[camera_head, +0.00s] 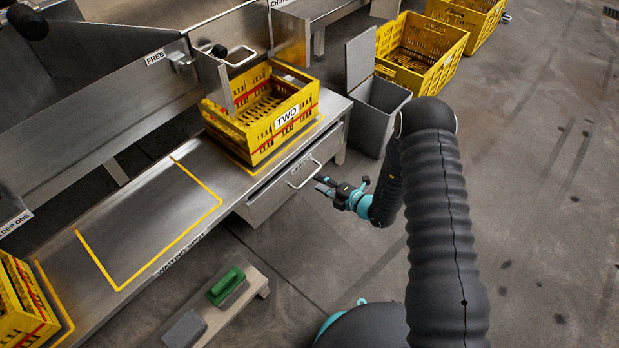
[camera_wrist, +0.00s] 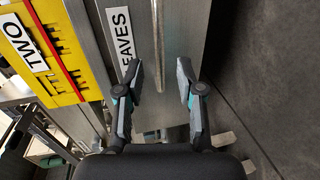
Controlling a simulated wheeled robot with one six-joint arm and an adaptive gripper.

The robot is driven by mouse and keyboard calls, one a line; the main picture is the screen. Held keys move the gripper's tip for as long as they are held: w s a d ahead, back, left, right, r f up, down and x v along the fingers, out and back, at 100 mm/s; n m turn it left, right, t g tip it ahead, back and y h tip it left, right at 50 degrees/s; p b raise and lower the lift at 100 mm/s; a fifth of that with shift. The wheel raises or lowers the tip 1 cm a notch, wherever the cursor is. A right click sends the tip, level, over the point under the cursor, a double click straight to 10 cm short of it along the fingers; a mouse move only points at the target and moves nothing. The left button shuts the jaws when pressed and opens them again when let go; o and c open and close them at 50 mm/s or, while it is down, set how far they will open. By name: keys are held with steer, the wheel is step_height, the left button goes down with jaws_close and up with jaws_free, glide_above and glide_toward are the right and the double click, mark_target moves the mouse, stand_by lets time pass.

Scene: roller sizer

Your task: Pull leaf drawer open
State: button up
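The leaf drawer (camera_head: 275,200) is a grey metal drawer under the bench, below the crate marked TWO. Its front looks about flush with the bench and seems shut. It has a bar handle (camera_head: 304,175). In the wrist view the label "LEAVES" (camera_wrist: 122,38) is on the drawer, beside the handle bar (camera_wrist: 158,40). My gripper (camera_head: 322,185) is just in front of the handle, to its right in the head view. In the wrist view my gripper (camera_wrist: 159,70) is open, its fingers on either side of the bar's line. I cannot tell whether they reach around it.
A yellow crate marked TWO (camera_head: 262,139) stands on the bench above the drawer. A grey bin (camera_head: 380,112) with a raised lid stands right of the bench. A low stand with a green brush (camera_head: 226,286) is in front. The floor to the right is clear.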

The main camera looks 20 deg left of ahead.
mark_target(309, 177)
steer(key=shift+x, duration=2.7)
steer(key=shift+c, duration=0.2)
jaws_close()
